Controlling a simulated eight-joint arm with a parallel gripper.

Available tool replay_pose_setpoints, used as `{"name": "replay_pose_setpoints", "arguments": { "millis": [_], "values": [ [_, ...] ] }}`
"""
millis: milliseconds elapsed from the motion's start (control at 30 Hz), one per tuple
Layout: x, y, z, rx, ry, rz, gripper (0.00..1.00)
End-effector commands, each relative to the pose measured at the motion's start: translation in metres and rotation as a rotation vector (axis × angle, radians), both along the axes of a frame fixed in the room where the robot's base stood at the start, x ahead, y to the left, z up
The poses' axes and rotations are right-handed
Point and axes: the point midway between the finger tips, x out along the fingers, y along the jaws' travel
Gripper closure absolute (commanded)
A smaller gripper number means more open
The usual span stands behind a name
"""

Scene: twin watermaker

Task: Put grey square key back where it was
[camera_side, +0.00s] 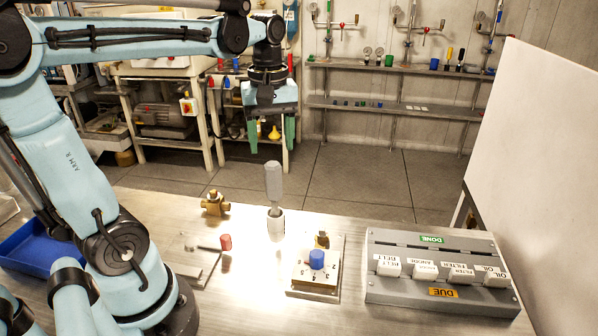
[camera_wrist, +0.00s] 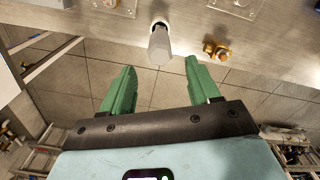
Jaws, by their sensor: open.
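The grey square key (camera_side: 273,182) stands upright, its lower end inside a pale cylindrical holder (camera_side: 276,228) on the metal bench. The key also shows in the wrist view (camera_wrist: 160,46), roughly in line with the gap between the fingers. My gripper (camera_side: 271,148) is above the key, its green fingers apart and pointing down. In the wrist view, my gripper (camera_wrist: 160,65) is open with nothing between its fingertips. The key's lower end is hidden by the holder.
A brass valve (camera_side: 215,203) stands left of the holder, and a red-capped lever (camera_side: 225,242) lies in front. A blue knob (camera_side: 316,259) sits on a numbered plate. A grey box with labelled tabs (camera_side: 440,293) is right. A white panel (camera_side: 540,150) stands at far right.

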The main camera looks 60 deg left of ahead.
Motion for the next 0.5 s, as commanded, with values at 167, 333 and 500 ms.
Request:
{"name": "replay_pose_setpoints", "arguments": {
  "millis": [167,333,500],
  "values": [
    [0.000,0.000,0.021,0.000,0.000,0.000,0.39],
    [0.000,-0.001,0.029,0.001,-0.005,-0.010,0.39],
    [-0.002,-0.020,0.015,0.036,-0.097,-0.204,0.39]
  ]
}}
